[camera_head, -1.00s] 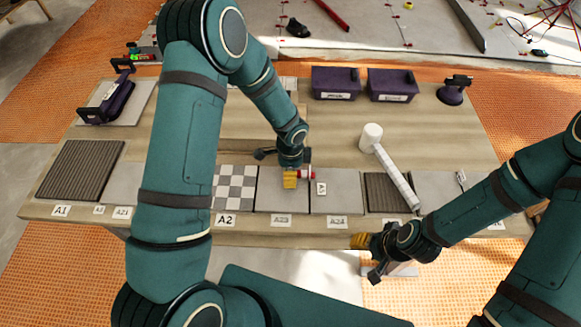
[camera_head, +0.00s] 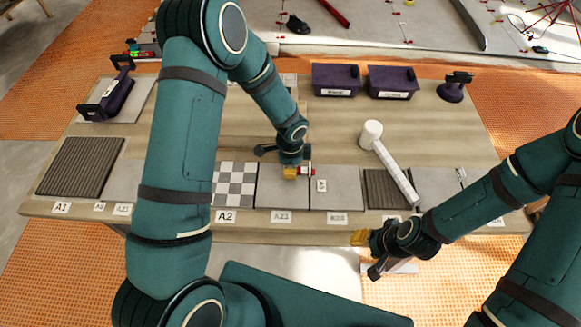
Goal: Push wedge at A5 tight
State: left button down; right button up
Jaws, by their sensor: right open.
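My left gripper (camera_head: 291,171) is low over the back edge of the grey tiles near the middle of the table. A small red-and-white piece (camera_head: 307,171) shows at its yellow fingertips; whether the fingers hold it is unclear. A small white clip-like piece (camera_head: 321,186) stands just right of it at a tile joint. Another small pale piece (camera_head: 461,174) stands at the far right tile, partly near my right arm. I cannot read an A5 label, and cannot tell which piece is the wedge there. My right gripper (camera_head: 362,240) is open and empty in front of the table's front edge.
A white-headed mallet (camera_head: 371,134) lies with its handle across the dark ribbed tile (camera_head: 380,188). Two purple bins (camera_head: 335,81) and a suction cup (camera_head: 455,88) stand at the back. A checkered tile (camera_head: 235,183) lies left of my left gripper. The table's middle back is clear.

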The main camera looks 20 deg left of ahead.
pick_arm(q)
jog(key=shift+w+d, duration=0.2)
jog(key=shift+d, duration=0.75)
dwell(2.0)
jog(key=c, duration=0.9)
grip_release()
notch_tip(320, 180, up, 12)
